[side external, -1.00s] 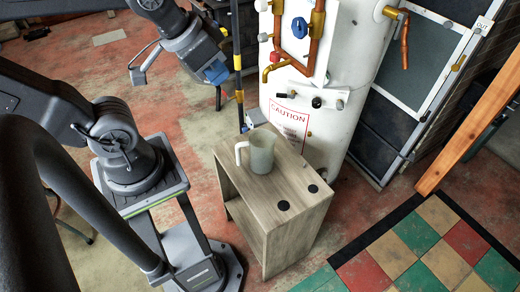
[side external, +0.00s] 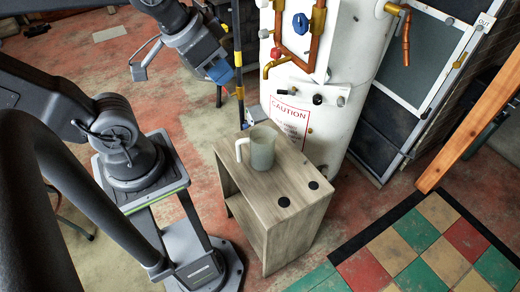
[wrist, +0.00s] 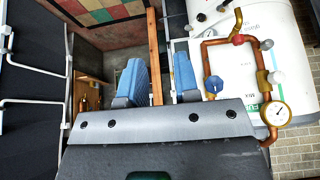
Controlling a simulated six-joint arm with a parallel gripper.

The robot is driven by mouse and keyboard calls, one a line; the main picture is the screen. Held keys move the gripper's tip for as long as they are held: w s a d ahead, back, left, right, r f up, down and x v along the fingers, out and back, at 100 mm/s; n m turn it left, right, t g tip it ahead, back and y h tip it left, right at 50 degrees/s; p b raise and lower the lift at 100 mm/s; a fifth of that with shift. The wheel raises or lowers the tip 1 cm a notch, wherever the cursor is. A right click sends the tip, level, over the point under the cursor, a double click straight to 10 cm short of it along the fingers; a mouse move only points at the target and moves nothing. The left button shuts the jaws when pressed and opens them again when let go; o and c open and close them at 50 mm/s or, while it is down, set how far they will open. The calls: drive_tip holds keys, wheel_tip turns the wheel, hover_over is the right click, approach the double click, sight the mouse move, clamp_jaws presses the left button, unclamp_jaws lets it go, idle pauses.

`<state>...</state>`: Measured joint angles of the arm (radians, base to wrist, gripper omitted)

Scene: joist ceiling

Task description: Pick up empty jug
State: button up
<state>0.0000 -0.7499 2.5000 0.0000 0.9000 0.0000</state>
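The jug does not show in the wrist view.
A white tank (side external: 325,100) with copper pipes (wrist: 215,65) and valves stands right behind the stand. Two black discs (side external: 284,202) lie on the stand's top. A wooden beam (side external: 470,130) slants at the right. The tiled floor at front right is clear.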

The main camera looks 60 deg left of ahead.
drive_tip(key=o, duration=1.3)
drive_tip(key=n+g+y, duration=0.1)
drive_tip(key=n, duration=0.4)
hover_over(261, 137)
drive_tip(key=d, duration=0.4)
wheel_tip(261, 137, down, 23)
drive_tip(key=shift+n+g+y, duration=0.4)
drive_tip(key=shift+n+y, duration=0.3)
drive_tip(key=a+f, duration=0.1)
drive_tip(key=f, duration=0.2)
drive_tip(key=s+a+f, duration=0.1)
drive_tip(key=f, duration=0.1)
drive_tip(key=a+f, duration=0.1)
drive_tip(key=f, duration=0.2)
drive_tip(key=shift+s+a+f, duration=0.1)
drive_tip(key=shift+s+f, duration=0.1)
drive_tip(key=shift+f, duration=0.15)
drive_tip(key=shift+x, duration=3.65)
